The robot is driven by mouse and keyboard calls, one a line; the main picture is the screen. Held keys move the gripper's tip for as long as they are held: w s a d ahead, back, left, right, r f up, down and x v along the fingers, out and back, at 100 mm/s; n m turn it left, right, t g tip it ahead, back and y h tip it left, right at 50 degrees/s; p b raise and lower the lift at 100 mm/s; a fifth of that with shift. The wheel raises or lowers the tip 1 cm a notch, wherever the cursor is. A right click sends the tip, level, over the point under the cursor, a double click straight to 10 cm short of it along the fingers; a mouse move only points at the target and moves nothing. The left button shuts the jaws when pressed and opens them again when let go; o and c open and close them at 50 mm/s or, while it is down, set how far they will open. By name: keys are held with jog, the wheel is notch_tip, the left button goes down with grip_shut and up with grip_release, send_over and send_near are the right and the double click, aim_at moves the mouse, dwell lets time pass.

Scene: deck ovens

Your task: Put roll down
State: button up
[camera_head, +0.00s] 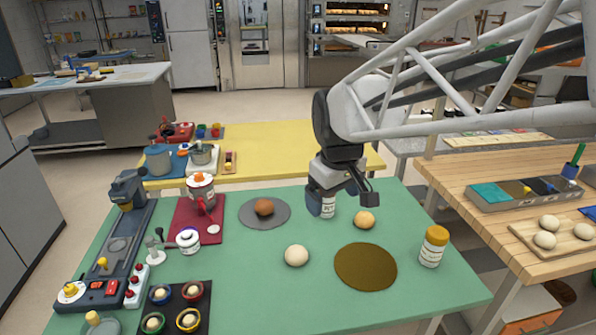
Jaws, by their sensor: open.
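A brown roll (264,207) sits on a round grey plate (245,214) on the green table. A tan roll (364,219) rests on the green table top, behind a round brown mat (365,268). A pale dough ball (296,255) lies left of that mat. My gripper (342,200) is open above the table, just left of and above the tan roll and apart from it. I see nothing held between its fingers. A white labelled jar (329,207) stands behind the fingers and is partly hidden by them.
A white jar with an orange lid (433,247) stands right of the brown mat. A red mat (198,222) with a pot, a dark tray (180,310) with small bowls and a machine fill the left side. The brown mat is bare.

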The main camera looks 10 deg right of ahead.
jog(key=s+d+f+m, duration=0.2)
jog(key=s+m, duration=0.3)
jog(key=s, duration=1.2)
jog(key=shift+d+f+t, duration=0.15)
jog(key=shift+f+t, duration=0.25)
jog(key=shift+f, duration=0.2)
